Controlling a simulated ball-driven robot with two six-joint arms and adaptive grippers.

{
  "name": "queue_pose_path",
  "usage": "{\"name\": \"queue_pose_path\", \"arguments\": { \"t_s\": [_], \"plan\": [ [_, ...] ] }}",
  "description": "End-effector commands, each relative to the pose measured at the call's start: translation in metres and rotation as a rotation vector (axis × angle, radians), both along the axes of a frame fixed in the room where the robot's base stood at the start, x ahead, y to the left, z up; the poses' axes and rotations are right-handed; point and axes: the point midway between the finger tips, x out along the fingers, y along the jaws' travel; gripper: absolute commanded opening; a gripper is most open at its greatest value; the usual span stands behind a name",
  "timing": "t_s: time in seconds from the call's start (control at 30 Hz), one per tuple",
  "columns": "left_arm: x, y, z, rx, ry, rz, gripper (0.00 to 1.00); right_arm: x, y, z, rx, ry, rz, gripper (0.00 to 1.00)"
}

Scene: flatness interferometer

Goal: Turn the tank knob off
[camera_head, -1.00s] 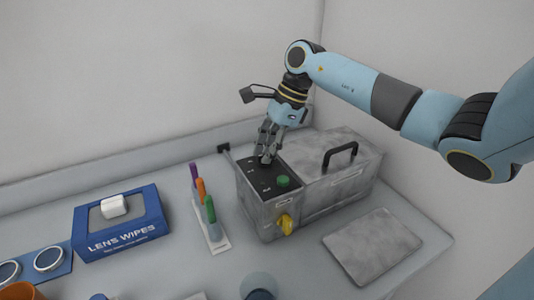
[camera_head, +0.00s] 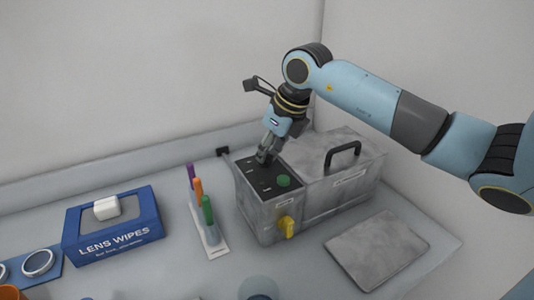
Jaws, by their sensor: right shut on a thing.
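The tank (camera_head: 262,213) is a grey metal box with a black panel (camera_head: 264,186) on top. A round green button (camera_head: 283,181) sits on the panel, and a yellow tap-like handle (camera_head: 287,226) is on the tank's front. My right gripper (camera_head: 263,159) points down at the back of the panel, its fingers close together. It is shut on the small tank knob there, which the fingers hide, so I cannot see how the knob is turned. My left gripper is not in view.
A grey box with a black handle (camera_head: 343,151) adjoins the tank. A flat grey plate (camera_head: 377,249) lies to the right. Left are upright coloured pens (camera_head: 208,211) in a white holder and a blue lens wipes box (camera_head: 112,235). The wall is close behind.

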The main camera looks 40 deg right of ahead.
Motion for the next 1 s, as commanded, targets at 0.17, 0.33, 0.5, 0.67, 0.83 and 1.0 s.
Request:
{"name": "queue_pose_path", "arguments": {
  "t_s": [0.17,0.33,0.5,0.67,0.83,1.0],
  "plan": [
    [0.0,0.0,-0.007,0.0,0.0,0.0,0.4,-0.001,0.002,-0.003,0.004,0.004,-0.157,0.0],
    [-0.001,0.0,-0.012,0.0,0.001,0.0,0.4,0.0,0.003,-0.002,0.004,0.003,-0.289,0.0],
    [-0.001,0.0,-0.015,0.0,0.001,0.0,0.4,-0.001,0.003,-0.002,0.004,0.005,-0.391,0.0],
    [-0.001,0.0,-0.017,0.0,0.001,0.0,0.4,-0.001,0.003,-0.002,0.003,0.005,-0.454,0.0],
    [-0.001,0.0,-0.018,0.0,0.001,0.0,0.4,-0.001,0.003,-0.002,0.003,0.006,-0.489,0.0],
    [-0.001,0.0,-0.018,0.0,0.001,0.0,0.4,-0.001,0.003,-0.002,0.003,0.006,-0.5,0.0]
  ]
}}
